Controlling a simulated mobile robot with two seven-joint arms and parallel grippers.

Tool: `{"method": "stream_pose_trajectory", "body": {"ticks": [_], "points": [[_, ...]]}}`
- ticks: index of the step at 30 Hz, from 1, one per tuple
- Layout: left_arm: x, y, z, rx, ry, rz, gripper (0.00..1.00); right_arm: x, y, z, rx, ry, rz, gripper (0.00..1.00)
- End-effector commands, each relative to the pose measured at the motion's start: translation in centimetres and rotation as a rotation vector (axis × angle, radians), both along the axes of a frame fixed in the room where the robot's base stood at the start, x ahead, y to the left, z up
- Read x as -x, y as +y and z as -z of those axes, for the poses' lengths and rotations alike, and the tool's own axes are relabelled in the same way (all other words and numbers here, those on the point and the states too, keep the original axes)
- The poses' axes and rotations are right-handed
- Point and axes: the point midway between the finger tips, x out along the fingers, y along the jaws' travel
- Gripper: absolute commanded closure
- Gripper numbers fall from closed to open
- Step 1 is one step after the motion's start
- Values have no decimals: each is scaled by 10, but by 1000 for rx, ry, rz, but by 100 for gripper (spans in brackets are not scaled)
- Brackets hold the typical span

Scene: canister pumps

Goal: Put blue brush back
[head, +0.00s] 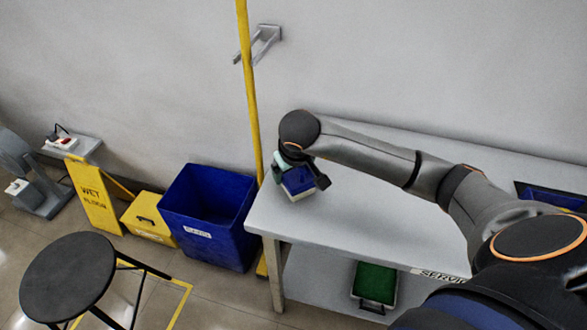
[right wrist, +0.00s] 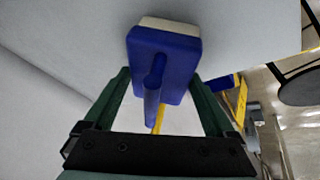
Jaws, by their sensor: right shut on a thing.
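The blue brush (head: 298,182) is in my right gripper (head: 300,176) over the left end of the grey table (head: 350,222) in the head view. In the right wrist view the brush (right wrist: 172,62) shows a blue block, a blue handle pointing towards the camera and a pale underside at the far edge. The green fingers of my right gripper (right wrist: 160,100) are on either side of it. I cannot tell whether the brush touches the tabletop. My left gripper is not in view.
A yellow pole (head: 249,90) stands behind the table's left end, near a wall bracket (head: 262,42). A blue bin (head: 210,225), yellow bucket (head: 150,217), wet floor sign (head: 92,195) and black stool (head: 68,275) are left. A green-topped item (head: 375,282) sits below the tabletop. A blue tray (head: 550,194) is far right.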

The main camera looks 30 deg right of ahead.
Motion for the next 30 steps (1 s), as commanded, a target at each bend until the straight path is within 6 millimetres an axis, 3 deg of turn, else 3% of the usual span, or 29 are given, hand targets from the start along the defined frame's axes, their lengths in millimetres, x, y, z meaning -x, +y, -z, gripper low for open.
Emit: {"method": "stream_pose_trajectory", "body": {"ticks": [1,2,4,15,30], "points": [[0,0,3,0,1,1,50,0,0,3,1,-2,0,62],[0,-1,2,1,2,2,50,0,0,2,0,-1,0,8],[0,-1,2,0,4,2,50,0,0,1,0,-1,0,0],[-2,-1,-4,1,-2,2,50,1,1,-7,0,-2,-2,0],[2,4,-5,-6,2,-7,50,37,20,-96,-1,-4,-1,0]]}}
